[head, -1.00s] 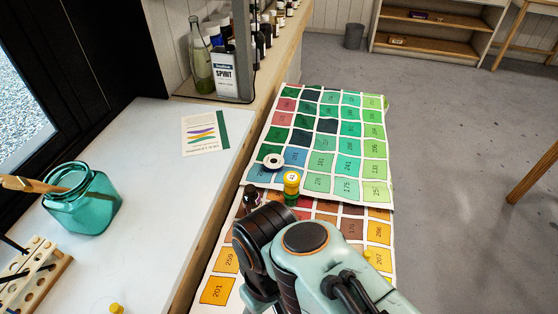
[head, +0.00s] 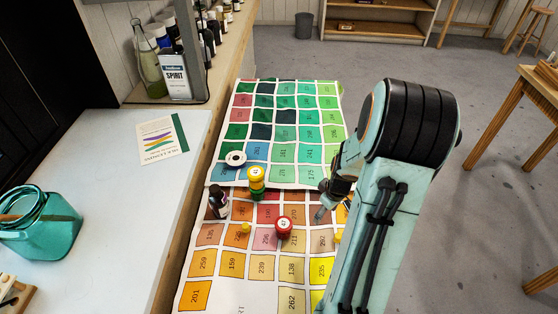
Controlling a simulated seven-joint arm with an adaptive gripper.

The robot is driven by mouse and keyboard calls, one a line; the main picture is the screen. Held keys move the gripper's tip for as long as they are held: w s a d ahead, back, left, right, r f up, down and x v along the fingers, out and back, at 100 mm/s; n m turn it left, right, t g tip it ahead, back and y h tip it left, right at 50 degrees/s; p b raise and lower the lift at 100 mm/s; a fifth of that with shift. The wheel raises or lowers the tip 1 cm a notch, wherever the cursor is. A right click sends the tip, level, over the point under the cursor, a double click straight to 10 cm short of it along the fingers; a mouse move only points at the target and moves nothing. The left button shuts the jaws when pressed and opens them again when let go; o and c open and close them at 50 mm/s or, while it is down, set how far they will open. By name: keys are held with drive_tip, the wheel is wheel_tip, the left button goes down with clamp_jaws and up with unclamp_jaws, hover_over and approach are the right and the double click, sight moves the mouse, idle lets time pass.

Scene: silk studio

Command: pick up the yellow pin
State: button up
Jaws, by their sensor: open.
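A small yellow pin (head: 245,229) lies on the orange and brown part of the colour chart, left of the red-capped jar. A second small yellow piece (head: 338,236) shows on the chart beside my arm, partly hidden by it; I cannot tell its full shape. The arm hides part of the gripper's right side. I see nothing held between its fingers.
A teal glass jar (head: 40,225) and a card (head: 162,140) are on the white table.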

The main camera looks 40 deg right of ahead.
drive_tip(key=shift+m+y, duration=0.3)
drive_tip(key=shift+m, duration=0.6)
drive_tip(key=s, duration=0.1)
drive_tip(key=s+d+f, duration=0.1)
drive_tip(key=s, duration=0.1)
drive_tip(key=s+f, duration=0.1)
drive_tip(key=shift+s+d+f, duration=0.15)
drive_tip(key=shift+s+f, duration=0.1)
drive_tip(key=shift+s, duration=0.05)
drive_tip(key=shift+s+d+f, duration=0.15)
drive_tip(key=shift+f, duration=0.1)
drive_tip(key=f, duration=0.6)
drive_tip(key=shift+w, duration=0.35)
drive_tip(key=c, duration=0.8)
